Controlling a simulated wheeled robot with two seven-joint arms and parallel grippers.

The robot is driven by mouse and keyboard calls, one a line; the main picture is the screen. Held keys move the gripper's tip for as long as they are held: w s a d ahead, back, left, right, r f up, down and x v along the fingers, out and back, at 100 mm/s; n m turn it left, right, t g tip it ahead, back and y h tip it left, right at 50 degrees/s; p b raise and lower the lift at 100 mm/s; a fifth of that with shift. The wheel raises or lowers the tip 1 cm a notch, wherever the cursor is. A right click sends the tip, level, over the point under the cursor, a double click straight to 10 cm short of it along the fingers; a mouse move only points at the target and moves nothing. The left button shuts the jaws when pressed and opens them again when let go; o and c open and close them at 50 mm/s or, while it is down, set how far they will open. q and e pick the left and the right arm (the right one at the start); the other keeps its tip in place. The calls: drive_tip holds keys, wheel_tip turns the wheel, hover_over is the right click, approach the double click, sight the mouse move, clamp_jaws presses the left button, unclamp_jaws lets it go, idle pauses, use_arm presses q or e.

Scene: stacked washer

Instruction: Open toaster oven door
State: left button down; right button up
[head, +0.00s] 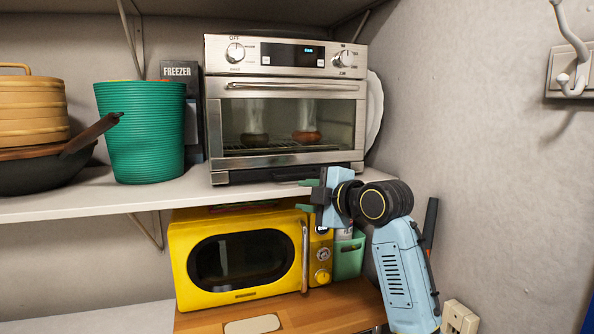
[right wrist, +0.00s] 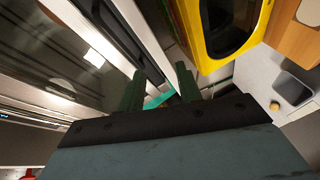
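The toaster oven (head: 285,110) is a steel box on the upper shelf, its glass door (head: 290,125) shut. A horizontal bar handle (head: 290,87) runs across the door's top. Two pots with pale plumes show behind the glass. My right gripper (head: 306,195) is at the shelf's front edge, below the oven's lower right part and well below the handle. In the right wrist view its two green fingers (right wrist: 160,88) are apart, with nothing visibly gripped. The oven's front (right wrist: 75,55) fills that view's left side. My left gripper is not in view.
A yellow microwave (head: 240,260) stands below the upper shelf (head: 60,207), with a green holder (head: 349,258) beside it. A green ribbed basket (head: 142,130), a dark pan (head: 45,175) and stacked tan containers (head: 32,108) stand left of the oven. A wall (head: 480,150) is at right.

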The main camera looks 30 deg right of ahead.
sight(299, 87)
drive_tip(key=s+d+r+n+t+y, duration=0.1)
drive_tip(key=s+d+r+n+t, duration=0.15)
drive_tip(key=r, duration=0.75)
drive_tip(key=s+d+r+n+t, duration=0.2)
drive_tip(key=s+r, duration=0.1)
drive_tip(key=r, duration=0.7)
drive_tip(key=shift+n, duration=0.25)
drive_tip(key=p+x, duration=0.1)
drive_tip(key=x, duration=0.3)
drive_tip(key=p+x, duration=0.2)
drive_tip(key=x, duration=0.2)
drive_tip(key=p+x, duration=0.2)
drive_tip(key=x, duration=0.2)
drive_tip(key=shift+w+a+r, duration=0.15)
drive_tip(key=shift+a, duration=0.15)
drive_tip(key=shift+w+a, duration=0.1)
drive_tip(key=shift+w, duration=0.4)
clamp_jaws()
